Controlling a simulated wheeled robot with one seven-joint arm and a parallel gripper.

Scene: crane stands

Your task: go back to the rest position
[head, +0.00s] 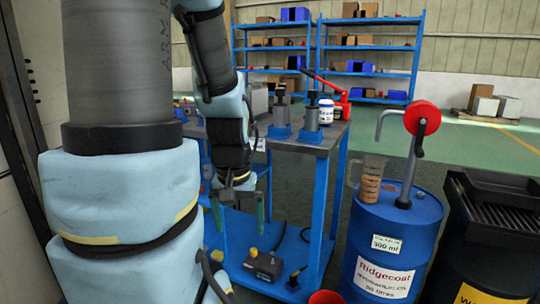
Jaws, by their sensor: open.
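My gripper (239,215) hangs at the end of my arm and points down, with its two green-tipped fingers apart and nothing between them. It is in front of the near left part of the blue workbench (327,137), below the level of its top. My own arm fills much of the left of the view and hides part of the bench.
A black box (263,265) lies on the bench's lower shelf. Green floor (475,145) is open behind.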

